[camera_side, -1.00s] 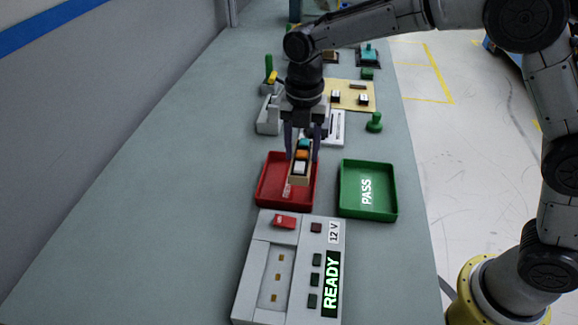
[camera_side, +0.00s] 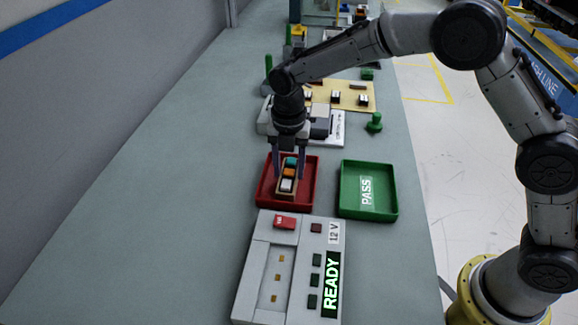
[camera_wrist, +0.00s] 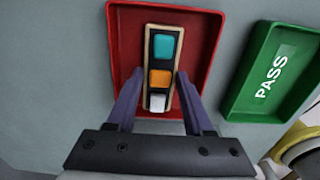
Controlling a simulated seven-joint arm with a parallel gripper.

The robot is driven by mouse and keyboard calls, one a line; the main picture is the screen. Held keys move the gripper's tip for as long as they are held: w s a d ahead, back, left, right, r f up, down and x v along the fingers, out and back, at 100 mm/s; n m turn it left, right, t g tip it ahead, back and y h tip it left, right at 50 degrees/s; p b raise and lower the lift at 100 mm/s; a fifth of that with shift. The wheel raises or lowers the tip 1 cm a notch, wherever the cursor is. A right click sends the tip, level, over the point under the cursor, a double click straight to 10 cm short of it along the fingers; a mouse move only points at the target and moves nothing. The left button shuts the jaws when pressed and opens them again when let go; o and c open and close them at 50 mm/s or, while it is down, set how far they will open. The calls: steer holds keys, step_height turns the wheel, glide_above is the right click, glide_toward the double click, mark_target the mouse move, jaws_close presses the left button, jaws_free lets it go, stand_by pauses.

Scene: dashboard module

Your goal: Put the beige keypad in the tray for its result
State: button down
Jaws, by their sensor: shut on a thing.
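The beige keypad (camera_side: 288,174) has a teal, an orange and a white button in a row. It is inside the walls of the red tray (camera_side: 310,163); whether it touches the tray floor is hard to tell. My gripper (camera_side: 289,172) is shut on the keypad, one finger on each long side. In the wrist view the keypad (camera_wrist: 160,65) lies between the two purple-grey fingers (camera_wrist: 157,92), over the red tray (camera_wrist: 203,50). The green PASS tray (camera_side: 390,190) is empty, to the right of the red one. The red tray's label is hidden.
A grey tester (camera_side: 250,285) with a READY display (camera_side: 331,283) and an empty slot stands in front of the trays. A green knobbed stamp (camera_side: 374,122) and a yellow mat (camera_side: 350,88) lie behind. Bare bench is free at left.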

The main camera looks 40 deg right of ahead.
mark_target(289, 171)
steer(key=shift+f, duration=0.15)
steer(key=shift+c, duration=1.4)
jaws_free()
step_height(289, 171, up, 12)
steer(key=s+d+r+m+t, duration=0.1)
steer(key=s+d+r+m, duration=0.4)
steer(key=s+d+r+m+t, duration=0.2)
steer(key=s+d+r+m, duration=0.2)
steer(key=s+d+m, duration=0.35)
steer(key=s+d+f+m+t, duration=0.1)
steer(key=s+f+m, duration=0.1)
steer(key=s+m, duration=0.5)
steer(key=s+d+f+m+t, duration=0.1)
steer(key=s+d+f+m, duration=0.1)
steer(key=s+m, duration=0.5)
steer(key=s+f, duration=0.1)
steer(key=s, duration=0.2)
steer(key=shift+s+d+t, duration=0.3)
steer(key=shift+s, duration=0.05)
